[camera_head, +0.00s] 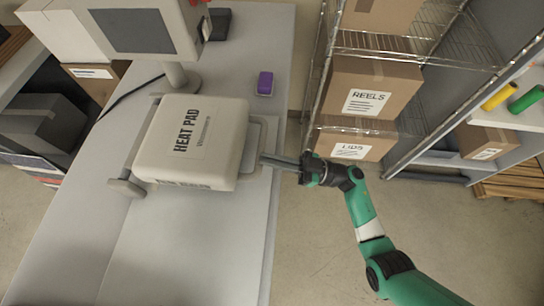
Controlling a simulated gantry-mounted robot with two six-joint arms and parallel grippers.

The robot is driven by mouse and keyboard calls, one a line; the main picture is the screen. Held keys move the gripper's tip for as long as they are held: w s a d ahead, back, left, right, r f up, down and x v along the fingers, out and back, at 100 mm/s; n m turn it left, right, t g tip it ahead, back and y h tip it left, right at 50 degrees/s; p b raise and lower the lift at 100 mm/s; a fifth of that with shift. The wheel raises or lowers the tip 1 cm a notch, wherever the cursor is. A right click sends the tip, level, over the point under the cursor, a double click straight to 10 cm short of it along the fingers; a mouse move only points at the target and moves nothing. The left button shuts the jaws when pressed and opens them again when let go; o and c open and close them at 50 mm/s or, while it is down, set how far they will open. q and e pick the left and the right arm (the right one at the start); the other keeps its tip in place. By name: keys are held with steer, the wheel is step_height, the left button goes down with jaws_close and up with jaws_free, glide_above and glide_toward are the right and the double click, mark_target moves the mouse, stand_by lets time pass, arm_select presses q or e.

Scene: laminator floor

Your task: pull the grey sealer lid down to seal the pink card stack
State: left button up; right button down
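The sealer lid (200,133), a pale grey block with HEAT PAD printed on top, sits over its base plate (254,148) on the grey bench. The pink card stack is not visible; the lid hides what lies under it. From above I cannot tell whether the lid is fully down. My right gripper (264,160) reaches in from the right, with its fingertips at the right edge of the base plate, beside the lid. Its fingers lie close together, and I cannot tell whether they are shut or touching anything. My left gripper is not in view.
A monitor (140,30) on a post stands behind the lid. A small purple object (265,83) lies on the bench (190,250). A wire rack with cardboard boxes (370,88) stands at the right. The bench front is clear.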

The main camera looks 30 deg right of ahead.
steer(key=shift+f, duration=0.7)
step_height(320, 180, up, 6)
steer(key=f+p, duration=0.1)
steer(key=p, duration=0.4)
steer(key=f+b+v, duration=0.1)
steer(key=b+v, duration=0.1)
steer(key=v, duration=0.8)
steer(key=shift+f+b, duration=0.4)
steer(key=shift+a, duration=0.1)
